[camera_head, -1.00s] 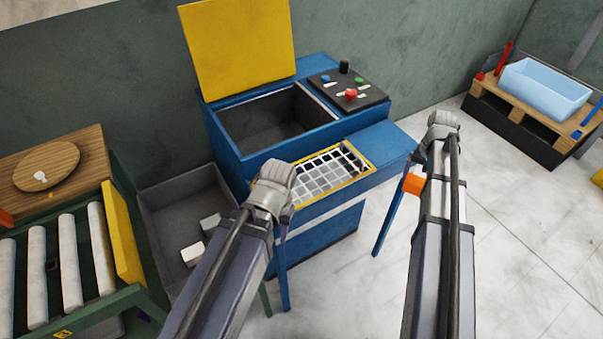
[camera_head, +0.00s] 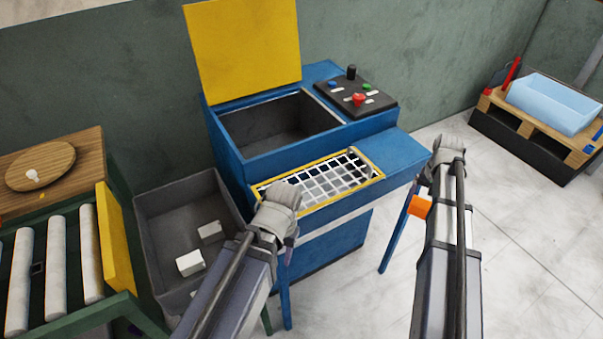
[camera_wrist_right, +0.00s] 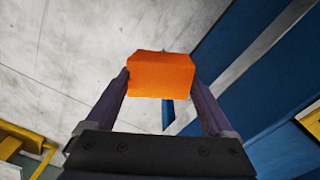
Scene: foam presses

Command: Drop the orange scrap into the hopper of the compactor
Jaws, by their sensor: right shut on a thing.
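The compactor is a blue machine (camera_head: 300,155) with its yellow lid (camera_head: 243,50) raised. Its dark, square hopper (camera_head: 275,130) is open at the top and looks empty. The orange scrap (camera_head: 420,207) is a small block to the right of and below the machine's front shelf. My right gripper (camera_wrist_right: 160,80) is shut on it, with a finger on either side in the right wrist view. In the head view the right fingers are mostly hidden behind my arm. My left arm reaches in front of the yellow-framed grate; its gripper fingers (camera_head: 288,252) point down and their opening cannot be made out.
A yellow-framed grate (camera_head: 368,163) and a blue shelf (camera_head: 392,158) lie in front of the hopper. A control panel (camera_head: 365,108) stands right of it. A grey bin (camera_head: 150,215) with white blocks and a roller conveyor (camera_head: 55,270) are at left. A pallet with a light-blue tub (camera_head: 553,103) is far right.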

